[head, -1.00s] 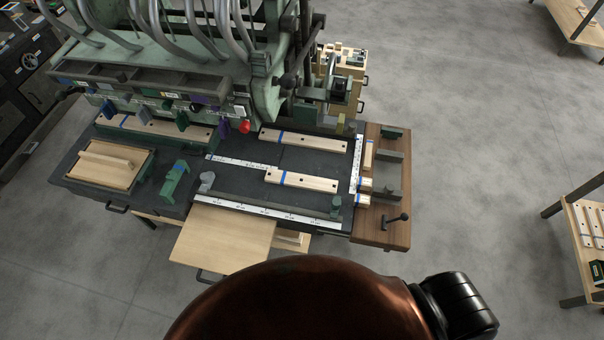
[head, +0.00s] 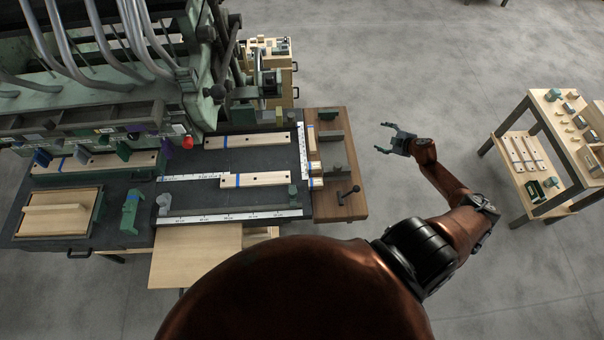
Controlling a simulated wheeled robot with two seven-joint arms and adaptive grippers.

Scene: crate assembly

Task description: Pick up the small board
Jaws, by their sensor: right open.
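Two pale wooden boards with blue bands lie on the dark machine table: a rear one (head: 255,141) and a front one (head: 262,179). Short pale wood pieces lie at the table's right end, among them a small banded piece (head: 315,183) and an upright-lying strip (head: 311,140). I cannot tell which of these is the small board. My right gripper (head: 383,137) is open and empty, above the grey floor right of the table, apart from every board. Its fingers point left. My left gripper is out of view.
The green machine (head: 95,65) with hoses stands over the table's back left. A brown wooden side plate (head: 335,200) with clamps edges the table's right. A shelf rack (head: 550,100) with more boards stands far right. Open floor lies between.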

